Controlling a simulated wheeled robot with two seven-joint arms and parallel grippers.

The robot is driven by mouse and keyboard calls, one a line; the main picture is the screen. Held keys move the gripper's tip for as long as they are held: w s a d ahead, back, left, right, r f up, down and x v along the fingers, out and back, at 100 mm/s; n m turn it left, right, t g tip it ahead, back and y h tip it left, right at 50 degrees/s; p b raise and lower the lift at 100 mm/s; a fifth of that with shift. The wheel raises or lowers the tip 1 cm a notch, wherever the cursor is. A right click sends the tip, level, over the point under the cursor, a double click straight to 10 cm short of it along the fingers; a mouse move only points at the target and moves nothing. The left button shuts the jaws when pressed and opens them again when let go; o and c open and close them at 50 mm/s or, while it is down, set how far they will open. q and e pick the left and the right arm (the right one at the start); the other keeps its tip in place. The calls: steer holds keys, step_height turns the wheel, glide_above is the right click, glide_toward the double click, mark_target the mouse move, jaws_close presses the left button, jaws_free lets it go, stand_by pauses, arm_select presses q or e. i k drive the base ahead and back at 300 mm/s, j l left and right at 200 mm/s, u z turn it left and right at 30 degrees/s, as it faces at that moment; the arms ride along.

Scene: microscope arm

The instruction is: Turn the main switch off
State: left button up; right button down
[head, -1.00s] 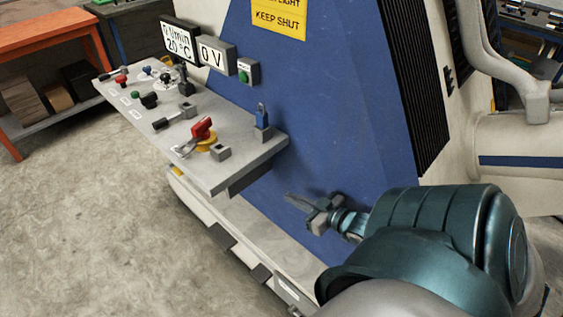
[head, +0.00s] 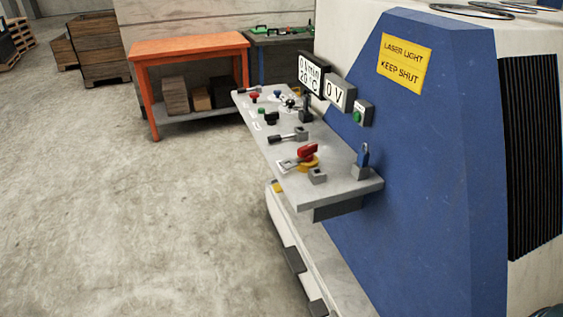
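A red rotary handle (head: 308,151) sits on a yellow round base (head: 304,164) on the sloping grey control shelf (head: 335,189). It looks like the main switch, though I can read no label on it. A grey metal piece (head: 289,163) lies against its left side; I cannot tell what it is. Neither of my grippers is in the head view. Only a small dark bit of my arm shows at the bottom right corner.
The shelf juts from a blue machine (head: 430,170) and carries several small levers and knobs. Open floor (head: 130,230) lies left.

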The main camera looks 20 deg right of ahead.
mark_target(305, 153)
steer(key=z, duration=0.6)
steer(key=i+j+z, duration=0.2)
steer(key=z, duration=0.25)
steer(key=i+j+z, duration=0.1)
steer(key=j+z, duration=0.25)
steer(key=z, duration=0.15)
steer(key=i+j+z, duration=0.1)
steer(key=j+z, duration=0.65)
steer(key=j, duration=0.85)
steer(key=k+j+z, duration=0.1)
steer(key=j+z, duration=0.2)
steer(key=j, duration=1.4)
steer(key=k+j, duration=0.1)
steer(key=j, duration=0.5)
